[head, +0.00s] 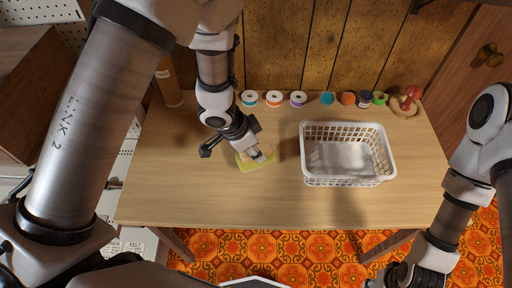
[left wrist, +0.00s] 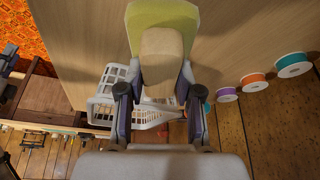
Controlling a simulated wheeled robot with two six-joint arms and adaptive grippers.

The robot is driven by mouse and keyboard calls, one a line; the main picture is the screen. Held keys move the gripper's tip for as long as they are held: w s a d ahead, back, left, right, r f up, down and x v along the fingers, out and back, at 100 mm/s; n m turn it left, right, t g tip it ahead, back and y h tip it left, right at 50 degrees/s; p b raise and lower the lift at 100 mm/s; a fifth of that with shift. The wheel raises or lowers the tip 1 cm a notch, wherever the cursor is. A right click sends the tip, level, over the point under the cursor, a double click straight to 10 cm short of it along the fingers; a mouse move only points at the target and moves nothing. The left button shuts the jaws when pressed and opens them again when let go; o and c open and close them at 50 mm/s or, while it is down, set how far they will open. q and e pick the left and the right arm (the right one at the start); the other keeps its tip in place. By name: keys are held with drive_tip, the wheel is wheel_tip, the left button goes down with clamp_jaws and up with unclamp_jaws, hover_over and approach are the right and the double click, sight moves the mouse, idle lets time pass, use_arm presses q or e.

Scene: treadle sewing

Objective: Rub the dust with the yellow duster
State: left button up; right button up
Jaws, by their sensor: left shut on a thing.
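The yellow duster (head: 245,165) is at the middle left of the wooden table (head: 200,190), its yellow pad towards the tabletop. In the left wrist view the duster (left wrist: 162,14) shows a pale wooden handle block on the yellow pad. My left gripper (head: 259,154) is shut on this handle, with one finger on each side of it. Whether the pad touches the table I cannot tell. I cannot make out a clear dust patch; the gripper and its shadow cover part of the table there. My right gripper (head: 402,276) is low at the bottom right, off the table, its fingers unclear.
A white basket (head: 345,181) stands right of the duster. Several thread spools (head: 274,98) line the back edge by the wood-panelled wall. A red object (head: 411,93) sits at the back right corner. The front left of the table is clear.

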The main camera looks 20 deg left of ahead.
use_arm(q)
drive_tip(key=shift+r+p, duration=1.15)
drive_tip(key=shift+r, duration=0.2)
